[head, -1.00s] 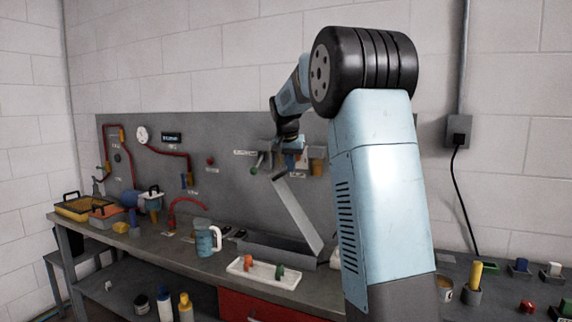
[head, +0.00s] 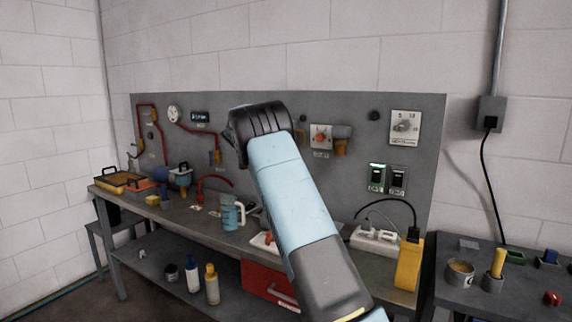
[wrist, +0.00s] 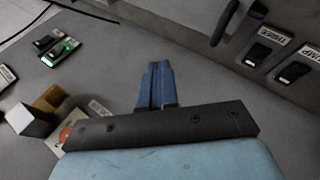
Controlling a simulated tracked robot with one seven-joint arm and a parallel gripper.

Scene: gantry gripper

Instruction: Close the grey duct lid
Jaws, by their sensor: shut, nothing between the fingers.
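My gripper (wrist: 155,83) shows in the wrist view as two blue fingers held together, with nothing between them. It is over the grey pegboard-like wall panel (wrist: 115,40), and I cannot tell how far off. The grey duct lid and its duct do not show in the head view now; my arm covers that part of the bench. I cannot make out the lid in the wrist view either, so its present angle cannot be told. My gripper is hidden behind my arm in the head view.
The bench (head: 190,222) holds a blue mug (head: 231,214), a white power strip (head: 376,240) and a yellow box (head: 408,263). Labelled switches (wrist: 258,55) show at the wrist view's right.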

